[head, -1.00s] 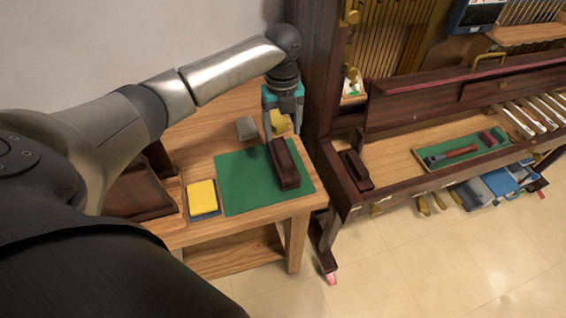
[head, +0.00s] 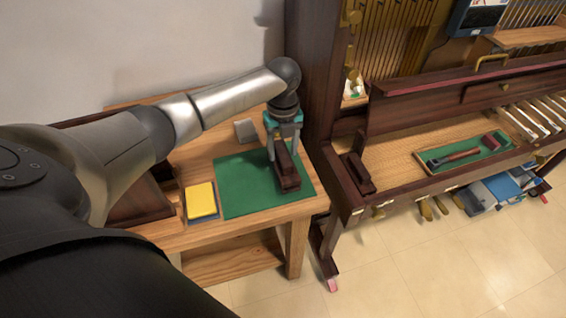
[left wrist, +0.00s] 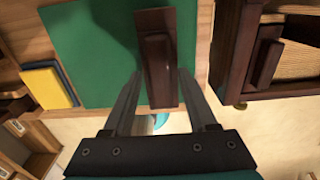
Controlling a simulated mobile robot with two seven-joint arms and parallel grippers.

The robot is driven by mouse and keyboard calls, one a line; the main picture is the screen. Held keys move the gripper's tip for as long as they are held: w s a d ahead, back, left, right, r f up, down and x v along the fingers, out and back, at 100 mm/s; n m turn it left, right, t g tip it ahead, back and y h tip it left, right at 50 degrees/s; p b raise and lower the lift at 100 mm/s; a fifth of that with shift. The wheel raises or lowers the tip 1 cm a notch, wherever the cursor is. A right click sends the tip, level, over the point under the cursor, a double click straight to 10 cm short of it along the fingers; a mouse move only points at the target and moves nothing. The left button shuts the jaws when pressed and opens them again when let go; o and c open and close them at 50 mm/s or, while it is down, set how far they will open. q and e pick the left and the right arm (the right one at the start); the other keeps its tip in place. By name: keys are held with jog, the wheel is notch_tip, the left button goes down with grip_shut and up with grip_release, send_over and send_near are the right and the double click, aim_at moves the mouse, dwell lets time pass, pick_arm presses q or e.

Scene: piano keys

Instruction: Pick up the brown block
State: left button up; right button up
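The brown block (head: 289,181) is dark and long and lies on the green mat (head: 238,195) on the wooden table. My left gripper (head: 284,156) is over the block from above, pointing down, and hides its far part. In the left wrist view the block (left wrist: 160,92) lies between the two spread fingers, with a gap showing on both sides. The gripper is open. My right gripper is not in view.
A yellow pad (head: 201,199) lies left of the mat and a grey block (head: 245,130) behind it. The dark piano case (head: 312,90) stands close on the right, with another dark brown block (head: 358,172) on it. A tray (head: 435,156) with a hammer is further right.

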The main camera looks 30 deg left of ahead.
pick_arm(q)
grip_shut()
dwell(1.1)
